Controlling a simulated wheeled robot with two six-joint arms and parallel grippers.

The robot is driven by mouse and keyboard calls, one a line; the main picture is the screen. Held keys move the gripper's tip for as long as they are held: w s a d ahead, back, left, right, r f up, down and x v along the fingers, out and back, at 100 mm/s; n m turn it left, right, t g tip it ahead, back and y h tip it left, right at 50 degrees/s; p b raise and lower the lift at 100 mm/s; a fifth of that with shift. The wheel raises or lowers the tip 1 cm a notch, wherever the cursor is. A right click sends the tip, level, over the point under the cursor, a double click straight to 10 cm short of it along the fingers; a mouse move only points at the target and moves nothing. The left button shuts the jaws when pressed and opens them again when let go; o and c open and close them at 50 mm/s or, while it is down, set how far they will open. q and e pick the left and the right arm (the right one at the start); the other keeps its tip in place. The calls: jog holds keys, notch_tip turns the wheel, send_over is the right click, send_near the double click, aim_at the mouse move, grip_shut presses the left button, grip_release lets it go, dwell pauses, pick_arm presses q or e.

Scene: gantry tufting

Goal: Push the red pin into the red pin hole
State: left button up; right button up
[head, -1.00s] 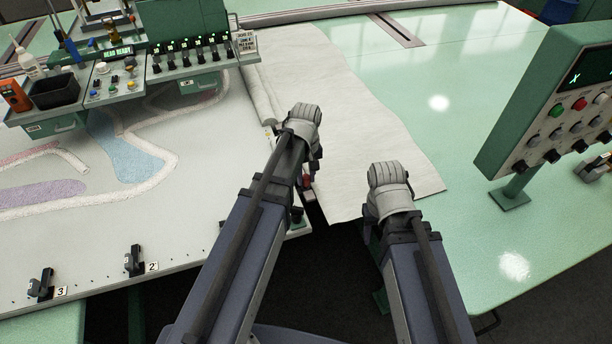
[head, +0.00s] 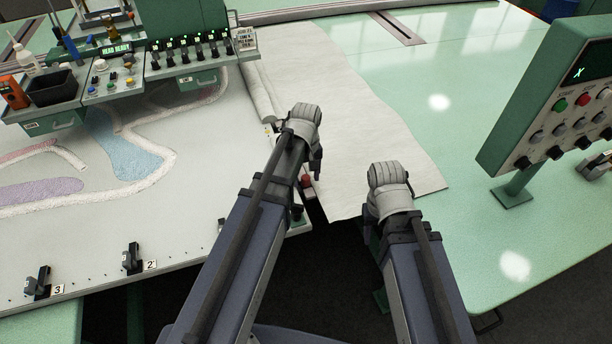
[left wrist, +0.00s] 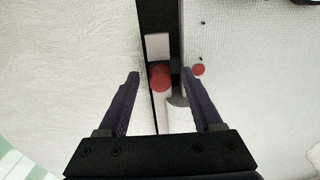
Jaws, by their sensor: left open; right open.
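The red pin (left wrist: 160,77) shows in the left wrist view as a round red end between my left gripper's fingers. A pale block and a grey round part lie close around it. It also shows in the head view as a small red end (head: 306,181) beside my left gripper (head: 317,170). In the left wrist view my left gripper (left wrist: 161,73) is open, with a gap between each finger and the pin. A smaller red disc (left wrist: 198,69) lies on the white surface just right of the right finger; I cannot tell if it is the hole. My right gripper (head: 369,225) is mostly hidden by its arm.
The tufting frame (head: 75,240) with clamps lies left. A loose white cloth (head: 345,120) covers the table middle. A green control panel (head: 560,110) stands right, and a switch console (head: 190,55) stands back left. The green table (head: 460,95) is clear at the back.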

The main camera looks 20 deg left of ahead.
pick_arm(q)
jog(key=shift+r, duration=0.15)
notch_tip(320, 180, up, 8)
jog(key=p, duration=0.8)
jog(key=shift+f, duration=0.2)
jog(key=s+d+m+y, duration=0.1)
jog(key=s+d+m, duration=0.9)
jog(key=s, duration=0.4)
jog(key=shift+d+m, duration=0.2)
jog(key=shift+m, duration=0.1)
